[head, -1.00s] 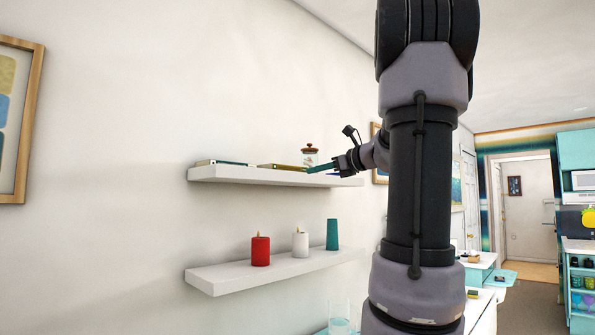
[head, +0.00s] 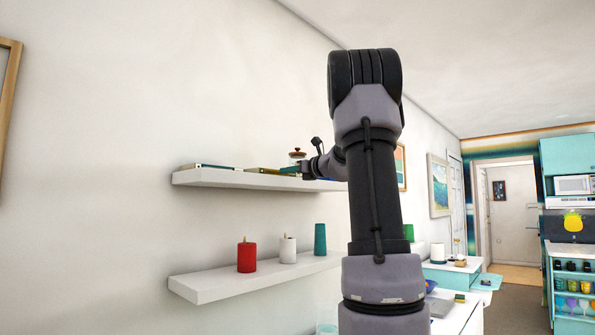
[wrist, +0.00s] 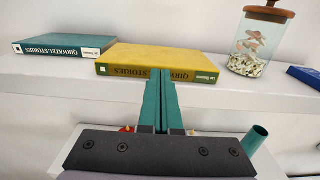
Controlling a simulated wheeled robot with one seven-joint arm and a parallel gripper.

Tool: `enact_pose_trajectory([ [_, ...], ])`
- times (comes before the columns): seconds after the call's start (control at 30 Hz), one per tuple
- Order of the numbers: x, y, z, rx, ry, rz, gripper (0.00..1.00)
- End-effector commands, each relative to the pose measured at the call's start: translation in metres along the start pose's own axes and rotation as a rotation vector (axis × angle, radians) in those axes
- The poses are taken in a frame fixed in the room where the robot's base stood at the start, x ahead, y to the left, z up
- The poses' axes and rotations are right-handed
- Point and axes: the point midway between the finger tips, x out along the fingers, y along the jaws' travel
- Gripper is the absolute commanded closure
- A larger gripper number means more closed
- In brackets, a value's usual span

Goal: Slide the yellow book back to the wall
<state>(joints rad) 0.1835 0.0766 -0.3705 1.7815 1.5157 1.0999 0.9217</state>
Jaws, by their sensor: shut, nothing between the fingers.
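In the head view the yellow book (head: 265,170) is small and partly hidden by other things. My gripper (wrist: 161,75) is shut and empty, its teal fingers together with the tips at the middle of the book's spine. The tips look very close to the spine; I cannot tell if they touch it. The wall (wrist: 160,20) is behind the book; the gap between them is hard to judge.
A teal book (wrist: 62,44) lies left of the yellow book. A glass jar (wrist: 255,45) with a wooden lid stands to its right, near a blue item (wrist: 305,76). The lower shelf (head: 230,279) holds a red candle (head: 247,257), a white candle (head: 288,249) and a teal cup (head: 320,239).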

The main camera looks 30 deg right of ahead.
Motion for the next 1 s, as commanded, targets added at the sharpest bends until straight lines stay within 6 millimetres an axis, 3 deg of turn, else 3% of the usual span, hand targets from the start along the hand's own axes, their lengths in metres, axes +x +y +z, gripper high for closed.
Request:
enact_pose_trajectory([
  [0.53,0.014,0.0,0.0,-0.001,0.001,0.001,1.0],
  [0.8,0.064,0.001,0.0,-0.001,0.001,0.002,1.0],
  [1.0,0.076,0.0,0.0,-0.001,0.0,0.001,1.0],
])
